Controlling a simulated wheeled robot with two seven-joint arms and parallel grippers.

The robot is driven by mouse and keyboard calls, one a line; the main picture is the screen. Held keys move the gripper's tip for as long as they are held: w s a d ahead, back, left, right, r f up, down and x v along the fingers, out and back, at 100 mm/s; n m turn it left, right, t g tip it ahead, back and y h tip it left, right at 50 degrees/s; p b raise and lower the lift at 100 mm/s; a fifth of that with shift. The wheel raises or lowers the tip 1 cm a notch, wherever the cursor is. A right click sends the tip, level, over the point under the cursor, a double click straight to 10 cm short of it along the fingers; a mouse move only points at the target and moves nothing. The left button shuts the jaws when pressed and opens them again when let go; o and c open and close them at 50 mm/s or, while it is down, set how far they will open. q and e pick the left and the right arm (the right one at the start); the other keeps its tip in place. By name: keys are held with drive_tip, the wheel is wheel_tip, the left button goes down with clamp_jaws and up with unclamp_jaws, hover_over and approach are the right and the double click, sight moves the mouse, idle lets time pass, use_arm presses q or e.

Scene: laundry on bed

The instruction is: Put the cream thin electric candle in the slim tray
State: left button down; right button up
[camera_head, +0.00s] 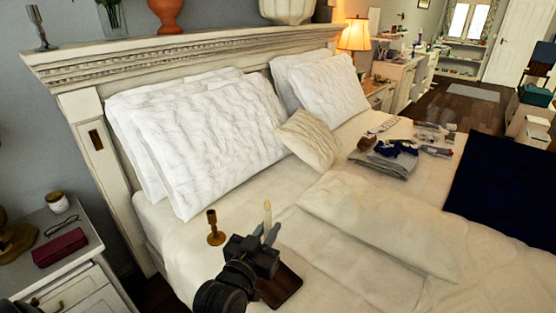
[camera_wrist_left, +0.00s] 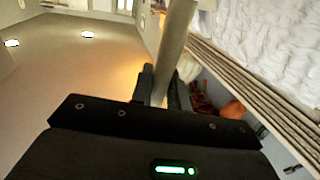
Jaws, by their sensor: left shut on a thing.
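The cream thin electric candle (camera_head: 267,212) stands nearly upright in my left gripper (camera_head: 267,238), which is shut on its lower part. In the left wrist view the candle (camera_wrist_left: 174,45) rises tilted between the fingers (camera_wrist_left: 161,90). A slim dark brown tray (camera_head: 285,287) lies on the bed just below and right of the left gripper in the head view. My left wrist hides part of the tray. Whether the candle's lower end touches anything is hidden. My right gripper is not in view.
A brass candlestick (camera_head: 215,230) stands on the bed close to the left of my gripper. White pillows (camera_head: 215,140) lean on the headboard (camera_head: 190,55). Folded clothes (camera_head: 385,158) lie farther back. A nightstand (camera_head: 75,265) is at the left. The bed right of the tray is clear.

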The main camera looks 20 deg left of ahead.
use_arm(q)
drive_tip(key=shift+w, duration=0.1)
drive_tip(key=w+a+r+n+y, duration=0.2)
drive_tip(key=a+r, duration=0.3)
drive_tip(key=a, duration=0.4)
drive_tip(key=w+a+r+n+g+y, duration=0.1)
drive_tip(key=w+a+r+y, duration=0.2)
drive_tip(key=a, duration=0.6)
drive_tip(key=w+a+r+n+g+y, duration=0.1)
drive_tip(key=w+a+r+n+y, duration=0.1)
drive_tip(key=w+a+r, duration=0.4)
drive_tip(key=a+r+y, duration=0.1)
drive_tip(key=a+r, duration=0.1)
drive_tip(key=a, duration=0.2)
drive_tip(key=shift+w+n, duration=0.25)
drive_tip(key=shift+n, duration=0.05)
drive_tip(key=s+d+f+m+h, duration=0.2)
drive_tip(key=s+d+f, duration=0.2)
drive_tip(key=d, duration=0.5)
drive_tip(key=s+d+f+m+t+h, duration=0.1)
drive_tip(key=s+d+f+h, duration=0.2)
drive_tip(key=d+f, duration=0.3)
drive_tip(key=s+d+f+m+t+h, duration=0.1)
drive_tip(key=d+f, duration=0.5)
drive_tip(key=d, duration=0.7)
drive_tip(key=shift+s+m+h, duration=0.8)
drive_tip(key=shift+s+h, duration=0.2)
drive_tip(key=shift+s, duration=0.85)
